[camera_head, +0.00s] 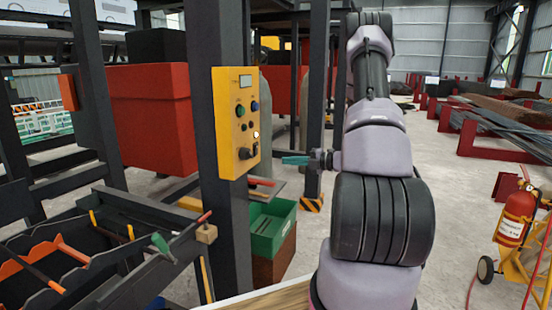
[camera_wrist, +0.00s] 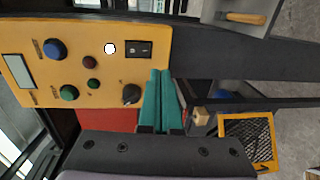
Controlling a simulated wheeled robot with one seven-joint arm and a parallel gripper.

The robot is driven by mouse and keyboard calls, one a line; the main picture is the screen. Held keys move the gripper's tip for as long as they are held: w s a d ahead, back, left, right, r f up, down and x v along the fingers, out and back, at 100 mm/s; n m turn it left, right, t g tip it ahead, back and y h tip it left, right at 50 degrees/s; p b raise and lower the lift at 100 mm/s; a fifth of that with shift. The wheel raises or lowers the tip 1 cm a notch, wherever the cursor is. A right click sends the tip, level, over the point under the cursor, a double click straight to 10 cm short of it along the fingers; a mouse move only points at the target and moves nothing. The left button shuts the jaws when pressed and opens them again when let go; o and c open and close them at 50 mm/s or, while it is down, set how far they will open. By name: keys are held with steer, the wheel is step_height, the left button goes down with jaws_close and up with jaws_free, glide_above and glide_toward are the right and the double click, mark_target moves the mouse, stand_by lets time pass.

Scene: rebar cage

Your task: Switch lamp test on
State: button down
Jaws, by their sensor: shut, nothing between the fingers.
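The yellow control panel (camera_head: 235,140) is fixed to a dark post. It also shows in the wrist view (camera_wrist: 75,65), with a grey display, a blue button (camera_wrist: 55,49), a green button (camera_wrist: 69,93), two small buttons, a white round lamp (camera_wrist: 110,48), a black rocker switch (camera_wrist: 139,49) and a black rotary knob (camera_wrist: 131,94). The labels are too small to read, so I cannot tell which control is lamp test. My gripper (camera_head: 284,160) has teal fingers, shut and empty, right of the panel. In the wrist view its fingertips (camera_wrist: 160,71) appear beside the knob, below the rocker switch; contact is not visible.
A green bin (camera_head: 272,228) stands below the panel. A tool rack (camera_head: 110,255) is at lower left, and a red container (camera_head: 152,110) is behind the post. A fire extinguisher (camera_head: 514,218) stands at right. The floor between my arm and the extinguisher is clear.

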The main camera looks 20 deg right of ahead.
steer(key=shift+f+v, duration=0.25)
steer(key=shift+v, duration=0.7)
steer(key=shift+f+v, duration=0.2)
steer(key=shift+v, duration=0.8)
steer(key=s+a+r+n+g+h, duration=0.1)
steer(key=s+a+r+n+g, duration=0.35)
steer(key=a+r+n, duration=0.45)
steer(key=s+a+r+n+g, duration=0.45)
steer(key=s+a+n, duration=0.2)
steer(key=n, duration=0.35)
steer(key=s+a+r+n+t+h, duration=0.1)
steer(key=s+r+n+h, duration=0.3)
steer(key=n, duration=0.7)
steer(key=s+a+r+n+t+h, duration=0.1)
steer(key=s+r+n+t+h, duration=0.2)
steer(key=s+n, duration=0.8)
step_height(320, 180, up, 5)
steer(key=shift+f+t+h, duration=0.1)
steer(key=shift+t+h, duration=0.2)
steer(key=shift+h, duration=0.7)
steer(key=shift+a, duration=0.15)
